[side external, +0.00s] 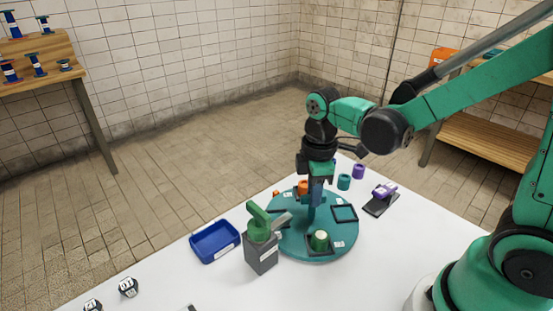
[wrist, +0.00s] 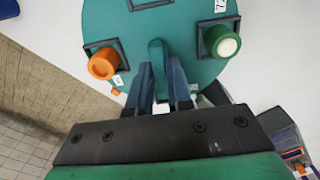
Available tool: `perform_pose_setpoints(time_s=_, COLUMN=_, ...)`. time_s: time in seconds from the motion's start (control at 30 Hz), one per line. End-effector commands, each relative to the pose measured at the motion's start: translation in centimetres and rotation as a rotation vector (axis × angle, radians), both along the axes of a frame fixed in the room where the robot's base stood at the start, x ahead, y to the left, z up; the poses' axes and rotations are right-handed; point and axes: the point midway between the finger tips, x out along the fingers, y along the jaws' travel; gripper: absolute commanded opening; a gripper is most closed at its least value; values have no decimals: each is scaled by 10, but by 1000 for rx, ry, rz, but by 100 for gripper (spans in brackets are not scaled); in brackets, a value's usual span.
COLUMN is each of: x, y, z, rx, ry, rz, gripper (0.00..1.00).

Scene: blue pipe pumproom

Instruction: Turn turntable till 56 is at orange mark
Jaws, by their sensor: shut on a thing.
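The teal turntable (side external: 283,243) lies on the white table and also shows in the wrist view (wrist: 189,70). It carries square dark frames, an orange cup (side external: 303,187) and a green cup with a pale top (side external: 320,240). White number labels sit beside the frames; one (wrist: 117,81) lies near the orange cup, its digits too small to read. A small orange piece (wrist: 116,91), likely the orange mark, is at the rim by that label. My gripper (side external: 315,203) points down, shut on the teal upright handle (wrist: 156,56) of the turntable.
A grey block with a green top (side external: 261,250) stands close to the turntable's front left. A blue tray (side external: 215,241) is left of it. Green (side external: 344,182) and purple (side external: 358,171) cups and a dark stand with a purple part (side external: 381,200) are behind and right.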

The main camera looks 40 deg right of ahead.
Motion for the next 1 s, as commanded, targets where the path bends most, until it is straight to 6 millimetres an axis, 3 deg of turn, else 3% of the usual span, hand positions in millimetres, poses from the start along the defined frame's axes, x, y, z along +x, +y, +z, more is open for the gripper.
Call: perform_pose_setpoints(time_s=1.0, x=1, y=1, z=0, rx=4, ry=-5, rz=496, gripper=0)
